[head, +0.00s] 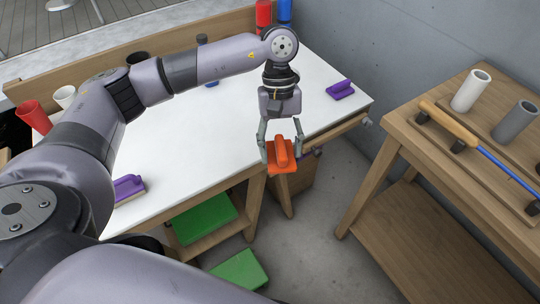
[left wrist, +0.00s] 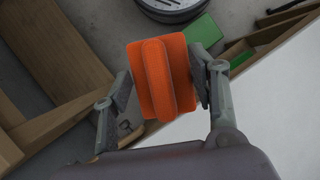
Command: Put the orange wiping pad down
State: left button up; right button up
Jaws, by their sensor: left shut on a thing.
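The orange wiping pad (head: 274,165) is a flat orange block with a raised grip ridge. My left gripper (head: 281,150) is shut on it and holds it at the front edge of the white-topped table (head: 180,150). In the left wrist view the pad (left wrist: 150,78) sits between the two fingers of my left gripper (left wrist: 160,90), with floor and the white table top seen beyond it. Whether the pad touches the table edge cannot be told. My right gripper is not in view.
Purple pads lie at the table's right (head: 340,90) and front left (head: 128,187). Red (head: 34,116) and white cups stand at the left. A wooden bench (head: 430,150) at the right holds cylinders and a blue-shafted tool. Much of the white top is clear. Green boxes (head: 240,270) are below.

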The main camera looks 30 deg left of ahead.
pick_arm(q)
jog(key=w+a+f+n+t+p, duration=0.1)
jog(key=w+a+f+n+t, duration=0.1)
jog(key=w+a+n, duration=0.4)
jog(key=w+a+f+n+t+p, duration=0.1)
jog(key=w+a+f+n+t, duration=0.2)
jog(key=w+n, duration=0.8)
jog(key=a+n+t, duration=0.2)
jog(key=a+n, duration=0.1)
jog(key=n, duration=0.2)
jog(key=shift+f+t, duration=0.25)
jog(key=shift+t, duration=0.05)
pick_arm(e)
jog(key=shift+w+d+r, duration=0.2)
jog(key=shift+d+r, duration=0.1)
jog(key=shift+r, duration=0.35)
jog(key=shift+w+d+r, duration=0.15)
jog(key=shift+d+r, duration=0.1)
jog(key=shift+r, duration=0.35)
pick_arm(q)
jog(key=shift+a, duration=0.1)
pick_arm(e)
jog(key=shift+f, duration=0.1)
pick_arm(q)
jog(key=shift+f+b, duration=2)
jog(key=shift+f, duration=0.5)
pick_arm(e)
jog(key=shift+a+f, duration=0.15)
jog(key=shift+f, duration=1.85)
